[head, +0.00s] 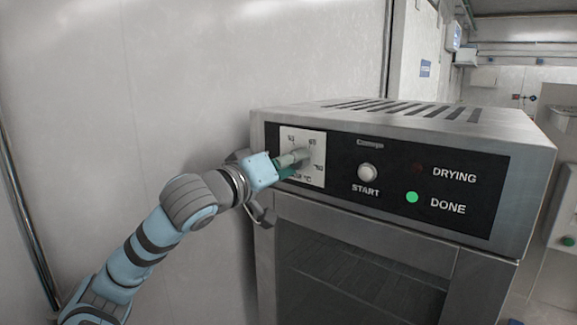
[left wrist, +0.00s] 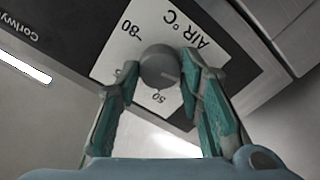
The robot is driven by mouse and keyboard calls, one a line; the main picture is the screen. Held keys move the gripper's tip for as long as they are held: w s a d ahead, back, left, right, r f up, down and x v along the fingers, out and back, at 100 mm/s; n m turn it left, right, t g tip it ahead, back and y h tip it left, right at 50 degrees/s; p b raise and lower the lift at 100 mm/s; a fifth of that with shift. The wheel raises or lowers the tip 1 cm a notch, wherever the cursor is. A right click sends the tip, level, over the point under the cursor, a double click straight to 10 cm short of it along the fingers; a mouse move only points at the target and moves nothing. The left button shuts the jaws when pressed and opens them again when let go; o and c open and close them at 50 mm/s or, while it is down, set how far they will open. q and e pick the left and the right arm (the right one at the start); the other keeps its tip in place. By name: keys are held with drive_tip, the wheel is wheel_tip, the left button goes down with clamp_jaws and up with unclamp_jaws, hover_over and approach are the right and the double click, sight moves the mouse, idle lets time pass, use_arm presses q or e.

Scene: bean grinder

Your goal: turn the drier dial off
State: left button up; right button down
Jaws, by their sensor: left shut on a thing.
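The drier (head: 532,150) is a steel box with a black front panel. Its grey round dial (left wrist: 160,66) sits on a white temperature plate (head: 316,174) at the panel's left end; the plate also shows in the left wrist view (left wrist: 150,22). My left gripper (head: 294,158) reaches in from the left with its teal fingers on either side of the dial, shut on it. In the head view the fingers hide much of the dial, and I cannot tell its exact setting. My right gripper is in neither view.
A round START button (head: 367,172) is right of the plate. The green DONE light (head: 412,197) is lit, and the DRYING light (head: 418,168) is dark. A pale wall (head: 180,80) stands close behind and left of the drier.

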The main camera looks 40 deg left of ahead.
use_arm(q)
drive_tip(key=shift+f, duration=0.15)
idle(0.3)
drive_tip(key=o, duration=1.1)
drive_tip(key=shift+o, duration=0.3)
drive_tip(key=shift+w, duration=0.15)
